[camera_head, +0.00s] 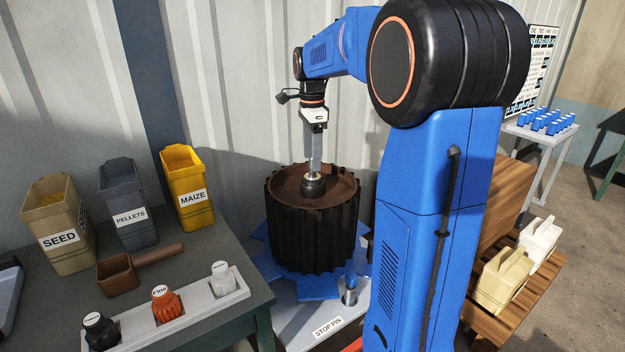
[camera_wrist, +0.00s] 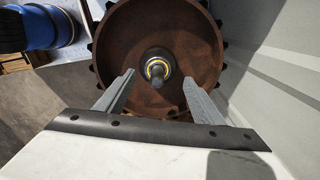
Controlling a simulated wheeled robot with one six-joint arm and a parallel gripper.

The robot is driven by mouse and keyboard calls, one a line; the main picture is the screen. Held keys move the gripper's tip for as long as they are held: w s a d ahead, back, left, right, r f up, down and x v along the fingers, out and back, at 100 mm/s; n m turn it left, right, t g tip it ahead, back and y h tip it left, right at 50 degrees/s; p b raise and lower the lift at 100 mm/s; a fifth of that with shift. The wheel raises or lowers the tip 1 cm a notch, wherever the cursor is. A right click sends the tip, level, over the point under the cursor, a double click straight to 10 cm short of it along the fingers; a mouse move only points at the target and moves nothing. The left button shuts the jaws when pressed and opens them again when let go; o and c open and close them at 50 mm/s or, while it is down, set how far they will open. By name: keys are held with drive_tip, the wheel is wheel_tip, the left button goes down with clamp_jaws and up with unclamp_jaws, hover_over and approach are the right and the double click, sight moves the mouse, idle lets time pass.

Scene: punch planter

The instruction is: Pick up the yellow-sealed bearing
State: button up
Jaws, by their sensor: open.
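The yellow-sealed bearing (camera_wrist: 157,64) shows in the wrist view as a ring with a yellow band around a grey central shaft. It sits at the centre of a brown, toothed drum (camera_wrist: 200,22). In the head view the drum (camera_head: 312,235) stands upright, with a dark hub (camera_head: 313,189) and a small light ring on top of it. My gripper (camera_wrist: 158,78) is open and points down over the drum's centre. In the wrist view its two fingers lie left and right of the shaft, apart from the bearing. In the head view my gripper (camera_head: 315,162) hides part of the shaft.
A green table (camera_head: 215,258) at left holds seed, pellets and maize bins, a brown scoop (camera_head: 120,272) and a grey rack with several knobbed bottles. A small metal cup (camera_head: 349,292) stands beside the drum. A wooden pallet (camera_head: 525,305) with jugs is at right.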

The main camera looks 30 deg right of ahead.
drive_tip(key=shift+s+f, duration=0.15)
drive_tip(key=shift+f, duration=1.2)
drive_tip(key=shift+s+f, duration=0.1)
drive_tip(key=shift+f, duration=1.2)
drive_tip(key=c, duration=1.2)
drive_tip(key=shift+r, duration=0.1)
